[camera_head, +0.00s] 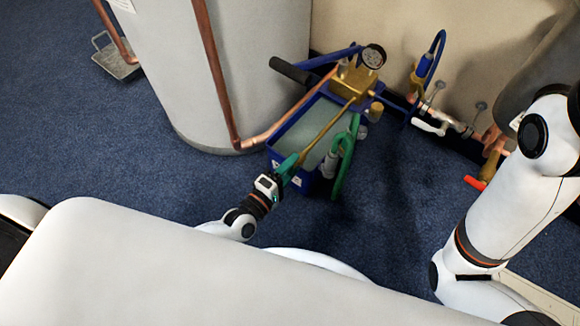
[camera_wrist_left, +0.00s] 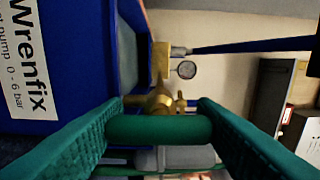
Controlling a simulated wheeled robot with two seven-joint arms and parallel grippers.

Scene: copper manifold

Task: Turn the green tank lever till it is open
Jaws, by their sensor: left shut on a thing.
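A blue test pump (camera_head: 322,180) with an open water tank stands on the floor by the grey cylinder. A brass rod (camera_head: 330,125) runs from its brass block towards my left gripper (camera_head: 289,165). In the left wrist view, the green lever (camera_wrist_left: 160,128) lies crosswise between the teal fingers of my left gripper (camera_wrist_left: 160,105). The fingers are shut on it, with brass fittings (camera_wrist_left: 163,98) behind. In the head view the fingers mostly hide the green grip. My right arm shows at the right, but its gripper is out of view.
A grey cylinder (camera_head: 185,90) with a copper pipe (camera_head: 218,75) stands left of the pump. A green hose (camera_head: 345,160) loops at its right. A pressure gauge (camera_head: 373,57) sits on top. Pipes with a red handle (camera_head: 475,183) lie at the right.

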